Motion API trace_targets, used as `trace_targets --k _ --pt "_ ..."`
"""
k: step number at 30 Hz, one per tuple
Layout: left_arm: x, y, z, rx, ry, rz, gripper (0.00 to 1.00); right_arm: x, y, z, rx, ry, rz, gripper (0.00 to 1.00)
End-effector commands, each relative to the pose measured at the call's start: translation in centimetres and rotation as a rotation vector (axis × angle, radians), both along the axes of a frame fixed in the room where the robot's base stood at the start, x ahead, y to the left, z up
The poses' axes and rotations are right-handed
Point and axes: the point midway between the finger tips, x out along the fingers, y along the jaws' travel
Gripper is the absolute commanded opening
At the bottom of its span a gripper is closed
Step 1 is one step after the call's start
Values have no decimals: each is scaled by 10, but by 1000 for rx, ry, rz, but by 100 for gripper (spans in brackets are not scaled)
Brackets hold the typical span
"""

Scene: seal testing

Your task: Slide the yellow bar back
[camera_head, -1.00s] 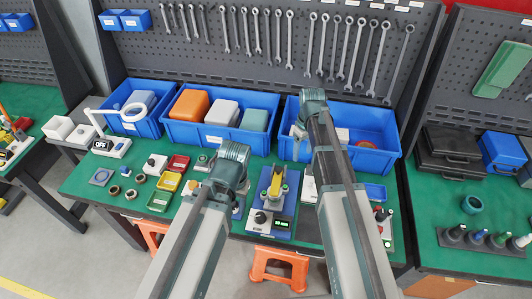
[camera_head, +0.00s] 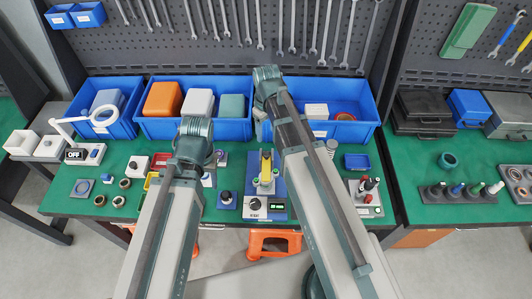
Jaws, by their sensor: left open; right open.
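The yellow bar (camera_head: 266,165) stands up on a small tester with a blue base (camera_head: 279,190), a white front box with a black knob, and a small lit green display. Green-topped round parts flank the bar. My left arm (camera_head: 193,140) rises to the left of the tester, and my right arm (camera_head: 268,85) reaches past its right side and covers part of that side. Neither gripper's fingers can be made out; they are hidden behind the arms or out of the picture.
Blue bins (camera_head: 235,130) line the back of the green table. A knob box (camera_head: 226,200) stands left of the tester, and a box with red and black knobs (camera_head: 366,196) stands right. An orange stool (camera_head: 273,240) is below the front edge.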

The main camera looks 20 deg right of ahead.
Motion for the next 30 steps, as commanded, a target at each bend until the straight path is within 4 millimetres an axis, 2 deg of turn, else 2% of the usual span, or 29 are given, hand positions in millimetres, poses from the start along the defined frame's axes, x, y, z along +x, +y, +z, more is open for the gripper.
trace_targets --k 1,21,25,30 --pt "0 0 -12 0 0 -1 50 0 0 -12 0 0 0 64" --pt "0 0 -106 3 0 -13 50 0 0 -106 0 0 0 64" --pt "0 0 -117 3 0 -12 50 0 0 -117 0 0 0 64" --pt "0 0 -121 3 0 -12 50 0 0 -121 0 0 0 64"
